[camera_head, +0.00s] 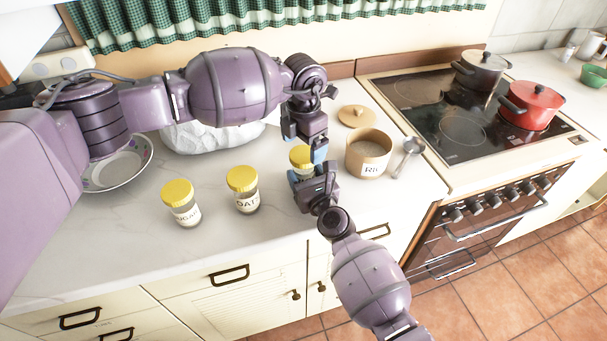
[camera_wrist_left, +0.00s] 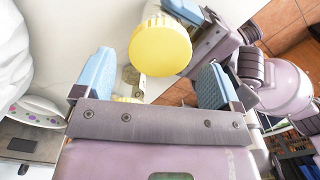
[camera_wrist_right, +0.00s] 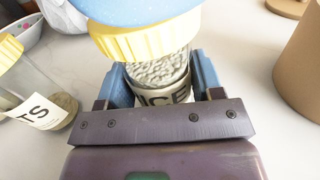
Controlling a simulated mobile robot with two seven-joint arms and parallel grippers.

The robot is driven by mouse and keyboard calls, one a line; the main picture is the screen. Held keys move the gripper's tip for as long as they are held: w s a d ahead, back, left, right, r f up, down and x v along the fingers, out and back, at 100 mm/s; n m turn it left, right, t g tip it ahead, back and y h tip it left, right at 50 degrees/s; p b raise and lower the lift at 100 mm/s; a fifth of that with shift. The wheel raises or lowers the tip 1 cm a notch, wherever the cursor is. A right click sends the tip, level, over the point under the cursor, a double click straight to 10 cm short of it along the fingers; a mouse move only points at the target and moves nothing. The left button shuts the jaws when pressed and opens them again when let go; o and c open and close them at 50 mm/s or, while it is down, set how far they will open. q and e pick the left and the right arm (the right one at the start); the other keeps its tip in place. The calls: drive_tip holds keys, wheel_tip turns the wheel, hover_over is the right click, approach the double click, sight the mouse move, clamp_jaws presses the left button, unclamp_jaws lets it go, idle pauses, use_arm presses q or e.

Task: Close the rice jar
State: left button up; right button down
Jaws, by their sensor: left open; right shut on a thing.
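The rice jar is a clear jar with a yellow lid (camera_head: 301,155) on its top, at the counter's front middle. In the right wrist view its lettered label (camera_wrist_right: 165,98) is partly hidden. My right gripper (camera_head: 308,174) is shut on the jar's body from the front, below the lid. My left gripper (camera_head: 306,146) is open just above, and the lid sits between its spread fingers in the left wrist view (camera_wrist_left: 160,45). A blue finger covers part of the lid in the right wrist view. I cannot tell whether the lid is fully seated.
Two jars with yellow lids, one (camera_head: 181,204) at left and one (camera_head: 242,190) nearer, stand left. An open wooden canister (camera_head: 368,160), its lid (camera_head: 356,116) and a metal scoop (camera_head: 406,155) are right. A bowl (camera_head: 118,170) and white bag (camera_head: 212,137) lie behind.

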use_arm(q)
drive_tip(key=shift+f, duration=1.25)
drive_tip(key=c, duration=0.9)
drive_tip(key=shift+c, duration=0.2)
drive_tip(key=o, duration=1.1)
wheel_tip(320, 180, up, 12)
